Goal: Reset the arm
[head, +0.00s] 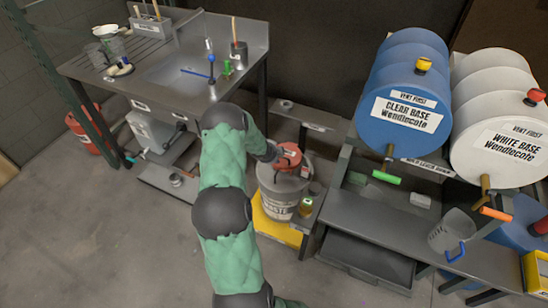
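One arm of mine, green with dark joints, rises from the bottom middle and bends right at its upper end; I take it for the left one. Its end, with the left gripper (281,157), is over the grey waste bucket (277,196). A red piece (289,153) is at the arm's end above the bucket; I cannot tell whether it is held. The fingers are too small and covered to read. My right gripper is not in view.
A steel sink bench (170,80) stands at the upper left. A blue drum (412,85) and a white drum (500,140) lie on a rack at the right, above a dark shelf (385,225) with a clear jug (450,232). A yellow platform (277,228) is under the bucket. The floor at lower left is clear.

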